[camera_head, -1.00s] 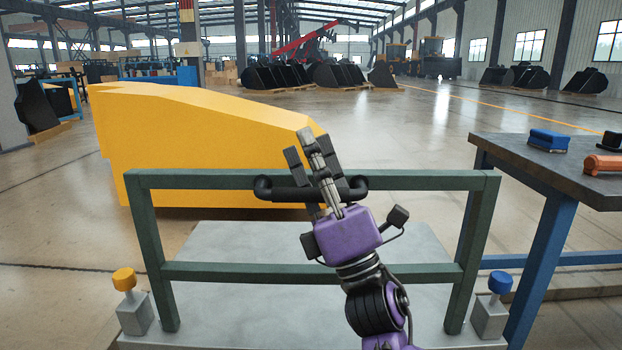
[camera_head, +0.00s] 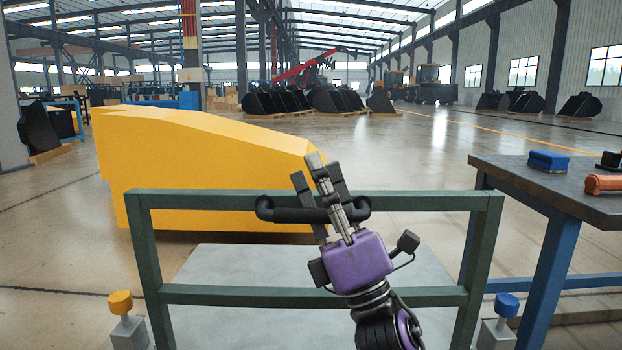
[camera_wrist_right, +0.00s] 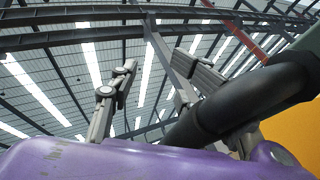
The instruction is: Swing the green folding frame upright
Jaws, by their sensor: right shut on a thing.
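The green folding frame (camera_head: 220,294) stands raised over a pale grey plate, its two legs joined by a top bar and a lower bar. It looks upright or nearly so; I cannot tell the exact lean. A black handle (camera_head: 284,214) is fixed along the middle of its top bar. My right gripper (camera_head: 322,178), with a purple body, is shut on this handle, fingers pointing up and tilted left. The wrist view shows the handle (camera_wrist_right: 240,103) crossing at the fingers (camera_wrist_right: 160,85). The frame's feet are cut off by the picture's lower edge. My left gripper is not in view.
A yellow-capped post (camera_head: 121,304) stands beside the left leg and a blue-capped post (camera_head: 507,307) beside the right leg. A large yellow block (camera_head: 205,160) lies behind the frame. A dark-topped table (camera_head: 540,188) at right bears a blue block (camera_head: 548,160) and an orange part (camera_head: 603,184).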

